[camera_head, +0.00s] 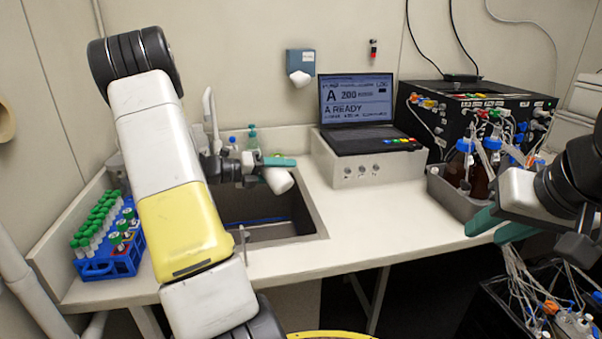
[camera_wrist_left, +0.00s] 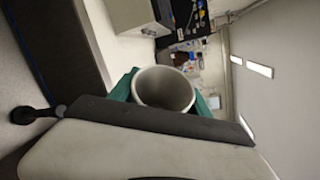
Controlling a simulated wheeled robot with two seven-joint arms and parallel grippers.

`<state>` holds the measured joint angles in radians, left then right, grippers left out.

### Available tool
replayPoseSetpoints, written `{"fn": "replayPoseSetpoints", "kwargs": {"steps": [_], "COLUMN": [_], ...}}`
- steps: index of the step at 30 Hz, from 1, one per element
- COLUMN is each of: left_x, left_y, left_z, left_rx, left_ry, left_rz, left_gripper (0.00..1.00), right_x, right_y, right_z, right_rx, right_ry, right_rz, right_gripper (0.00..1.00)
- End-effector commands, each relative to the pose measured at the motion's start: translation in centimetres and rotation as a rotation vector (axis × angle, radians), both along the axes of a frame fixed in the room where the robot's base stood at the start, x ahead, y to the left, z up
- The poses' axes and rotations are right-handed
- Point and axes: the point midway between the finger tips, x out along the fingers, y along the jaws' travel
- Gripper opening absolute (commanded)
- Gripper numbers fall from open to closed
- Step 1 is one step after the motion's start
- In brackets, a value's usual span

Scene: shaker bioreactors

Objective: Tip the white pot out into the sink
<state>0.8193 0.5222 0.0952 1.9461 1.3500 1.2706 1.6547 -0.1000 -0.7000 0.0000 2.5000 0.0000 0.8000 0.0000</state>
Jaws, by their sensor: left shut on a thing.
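My left gripper (camera_head: 272,168) is shut on the white pot (camera_head: 279,181), with a teal finger showing along its side. The pot is held tilted in the air above the right part of the sink (camera_head: 312,212). In the left wrist view the pot (camera_wrist_left: 165,90) sits between the teal fingers (camera_wrist_left: 165,97), its round grey mouth facing the camera; no contents can be made out. My right gripper (camera_head: 498,226) is at the right, in front of the counter's edge, with its teal fingers apart and nothing seen between them.
A blue rack (camera_head: 110,262) of green-capped tubes stands left of the sink. The tap (camera_head: 209,108) and small bottles (camera_head: 252,138) are behind it. A laptop on a grey box (camera_head: 362,168) stands to the right, then a bottle tray (camera_head: 452,200). The counter front between is clear.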

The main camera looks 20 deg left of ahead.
Motion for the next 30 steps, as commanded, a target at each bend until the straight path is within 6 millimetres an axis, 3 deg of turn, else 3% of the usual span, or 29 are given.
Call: {"fn": "replayPoseSetpoints", "kwargs": {"steps": [20, 30], "left_x": [0.0, -0.4], "left_y": [0.1, -0.8], "left_z": [1.6, 0.1], "left_rx": [0.407, 0.495], "left_ry": [-0.221, -0.268], "left_rz": [0.0, 0.0], "left_gripper": [0.18, 0.18], "right_x": [0.0, 0.0], "right_y": [0.0, 0.0], "right_z": [0.0, 0.0], "right_rx": [0.0, 0.0], "right_ry": [0.0, 0.0], "right_rz": [0.0, 0.0], "right_gripper": [0.33, 0.33]}}
